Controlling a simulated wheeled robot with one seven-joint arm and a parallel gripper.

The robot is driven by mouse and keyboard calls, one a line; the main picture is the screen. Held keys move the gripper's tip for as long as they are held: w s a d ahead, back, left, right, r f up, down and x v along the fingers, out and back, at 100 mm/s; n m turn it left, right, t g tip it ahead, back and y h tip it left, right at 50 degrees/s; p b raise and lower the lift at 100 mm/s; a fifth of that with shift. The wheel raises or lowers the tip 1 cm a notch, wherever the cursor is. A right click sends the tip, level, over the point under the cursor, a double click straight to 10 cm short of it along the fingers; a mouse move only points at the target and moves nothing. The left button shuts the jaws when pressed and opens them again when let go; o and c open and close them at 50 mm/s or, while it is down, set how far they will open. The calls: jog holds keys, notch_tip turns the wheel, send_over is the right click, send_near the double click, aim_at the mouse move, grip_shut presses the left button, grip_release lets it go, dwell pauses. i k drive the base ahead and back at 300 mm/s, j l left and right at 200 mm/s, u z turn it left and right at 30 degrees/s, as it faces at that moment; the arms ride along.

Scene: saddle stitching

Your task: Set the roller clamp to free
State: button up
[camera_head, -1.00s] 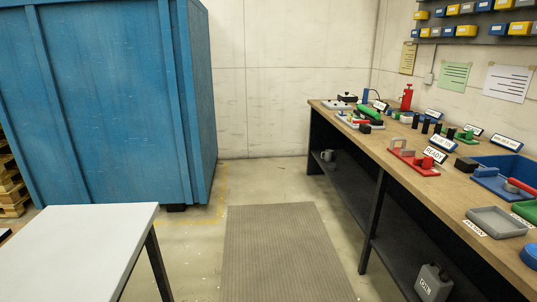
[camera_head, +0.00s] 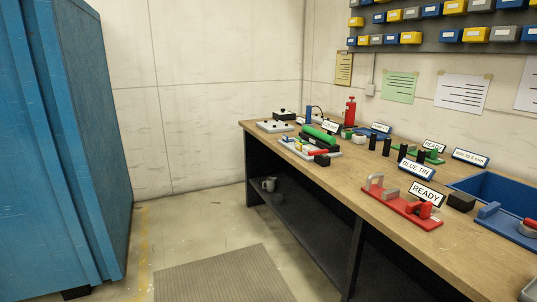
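No part on the bench is clearly marked as the roller clamp, and its setting cannot be read from here. A pale base with a green roller-like cylinder (camera_head: 318,134) sits towards the far end of the wooden workbench (camera_head: 345,178). A red fixture (camera_head: 402,208) with a grey upright handle stands near the front edge, beside a sign reading READY (camera_head: 426,195). A blue fixture (camera_head: 507,224) with a red handle is at the right. My gripper is not in view.
A tall blue crate (camera_head: 70,150) fills the left side. Open floor and a grey mat (camera_head: 225,276) lie between crate and bench. A red bottle-like object (camera_head: 350,110) and a blue tray (camera_head: 490,190) are on the bench. A mug (camera_head: 268,184) stands on the lower shelf.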

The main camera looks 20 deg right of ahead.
aim_at(323, 152)
jog(key=i+l+z, duration=0.25)
jog(key=i+l, duration=0.15)
jog(key=i+l+z, duration=0.25)
jog(key=i+l, duration=0.15)
jog(key=i+j, duration=0.4)
jog(key=i+j+z, duration=0.1)
jog(key=i+j, duration=0.3)
jog(key=j, duration=0.2)
jog(key=i+j, duration=0.35)
jog(key=j, duration=0.2)
jog(key=i+z, duration=0.1)
jog(key=i, duration=0.55)
